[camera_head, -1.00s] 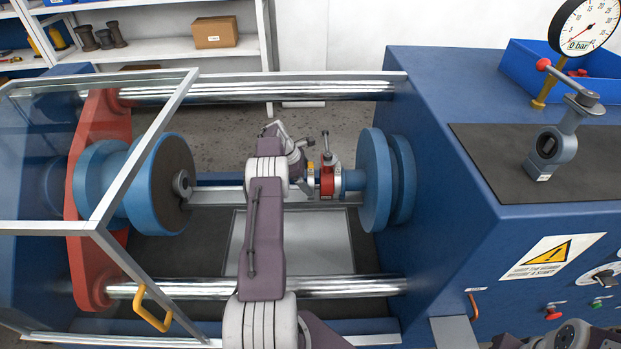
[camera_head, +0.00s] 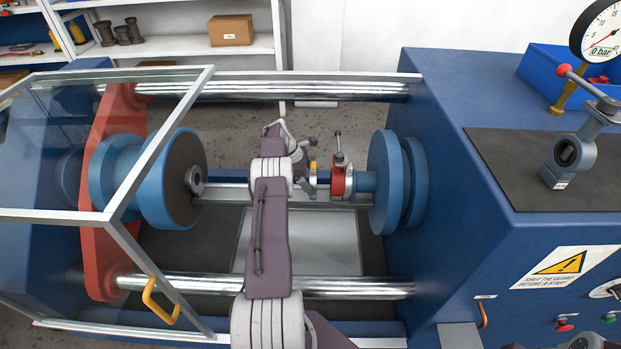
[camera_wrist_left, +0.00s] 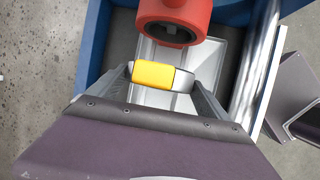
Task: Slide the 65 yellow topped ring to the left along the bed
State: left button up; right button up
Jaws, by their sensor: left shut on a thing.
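The yellow topped ring (camera_head: 313,167) is a pale ring with a yellow top, between the two blue flanged heads in the head view. In the left wrist view the yellow top (camera_wrist_left: 154,75) shows large between my fingers; I cannot read any number on it. My left gripper (camera_wrist_left: 160,77) is shut on the ring from above; its arm hides part of the ring in the head view. The ring stands apart from, and left of, a red ring with an upright handle (camera_head: 338,181). The bed (camera_head: 222,191) runs leftward below them. My right gripper is not in view.
The left blue head (camera_head: 152,185) with its dark face stands at the far end of the bed, behind a glass guard (camera_head: 190,105). The right blue flange (camera_head: 381,182) is beyond the red ring. Steel bars (camera_head: 345,91) run along both sides. The bed left of my arm is clear.

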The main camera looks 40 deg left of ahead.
pick_arm(q)
jog(key=shift+s+a+b, duration=0.5)
jog(key=shift+s+a, duration=1.1)
jog(key=shift+a, duration=0.3)
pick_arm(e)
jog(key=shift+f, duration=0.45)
pick_arm(q)
jog(key=shift+r, duration=0.1)
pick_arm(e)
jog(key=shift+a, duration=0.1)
